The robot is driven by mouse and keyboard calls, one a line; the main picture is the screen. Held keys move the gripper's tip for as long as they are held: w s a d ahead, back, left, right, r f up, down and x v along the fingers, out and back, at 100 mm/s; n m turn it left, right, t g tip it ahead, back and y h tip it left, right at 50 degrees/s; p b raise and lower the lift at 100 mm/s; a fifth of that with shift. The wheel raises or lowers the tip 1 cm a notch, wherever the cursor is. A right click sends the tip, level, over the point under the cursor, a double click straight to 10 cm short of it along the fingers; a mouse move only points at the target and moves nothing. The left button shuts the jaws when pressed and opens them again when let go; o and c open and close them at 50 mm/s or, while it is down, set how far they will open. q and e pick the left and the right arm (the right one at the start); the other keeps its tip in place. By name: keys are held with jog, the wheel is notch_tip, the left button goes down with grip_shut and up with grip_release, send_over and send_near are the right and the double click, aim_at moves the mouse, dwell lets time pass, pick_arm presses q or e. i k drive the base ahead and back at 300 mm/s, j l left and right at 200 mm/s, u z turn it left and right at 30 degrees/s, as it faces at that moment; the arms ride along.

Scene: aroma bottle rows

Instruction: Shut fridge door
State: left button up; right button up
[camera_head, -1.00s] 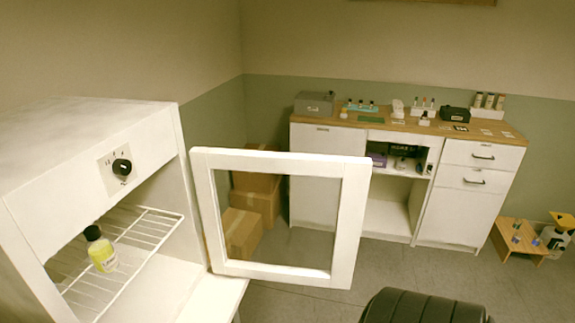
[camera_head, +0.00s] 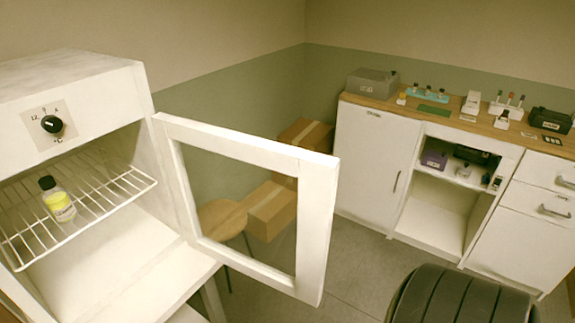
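The white fridge (camera_head: 75,82) stands at the left with a black dial on its front. Its framed glass door (camera_head: 318,215) hangs wide open, swung out to the right from the hinge beside the fridge opening. A bottle with yellow liquid and a black cap (camera_head: 57,199) stands upright on the wire shelf (camera_head: 105,205) inside. Neither of my grippers shows in the head view, so I cannot see how they stand.
A white cabinet with a wooden top (camera_head: 450,116) stands at the back right, with several bottles and boxes on it. A dark rounded object (camera_head: 450,295) is at the bottom right. Grey floor shows between.

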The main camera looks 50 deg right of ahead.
aim_at(317, 174)
jog(key=l+u, duration=0.2)
jog(key=l, duration=0.25)
jog(key=k+l+u, duration=0.15)
jog(key=l, duration=0.3)
jog(key=k+l+u, duration=0.2)
jog(key=l, duration=0.25)
jog(key=l+u, duration=0.2)
jog(key=l, duration=0.2)
jog(key=k+l+u, duration=0.2)
jog(key=l, duration=0.2)
